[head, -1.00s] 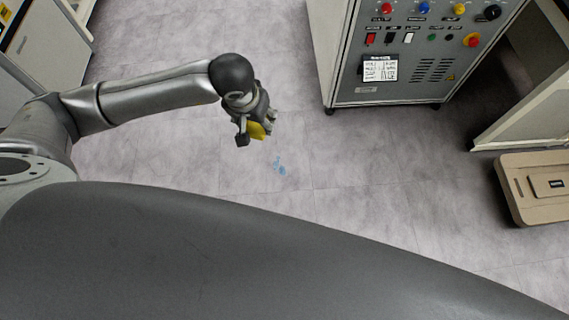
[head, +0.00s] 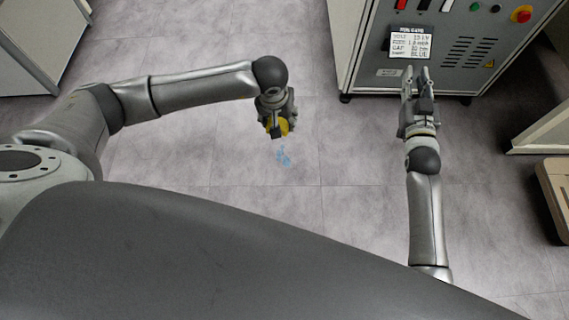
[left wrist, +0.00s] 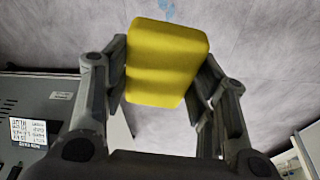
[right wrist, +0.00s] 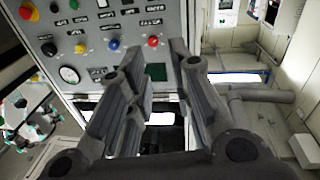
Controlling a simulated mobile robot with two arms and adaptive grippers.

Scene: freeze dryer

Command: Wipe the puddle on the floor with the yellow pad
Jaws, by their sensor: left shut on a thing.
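The yellow pad (left wrist: 167,62) is held between the fingers of my left gripper (left wrist: 165,75) in the left wrist view. In the head view the pad (head: 284,126) shows partly behind my left gripper (head: 277,130). The small light-blue puddle (head: 284,155) lies on the grey tiled floor just below the pad in the head view. A bit of the puddle (left wrist: 167,9) also shows at the top of the left wrist view. My right gripper (head: 415,85) is open and empty, in front of the grey control cabinet. Its spread fingers (right wrist: 160,100) fill the right wrist view.
The control cabinet (head: 440,75) with buttons and a label stands at the back right. A beige case (head: 553,195) lies at the right edge. A white cabinet (head: 38,45) stands at the upper left. The floor around the puddle is clear.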

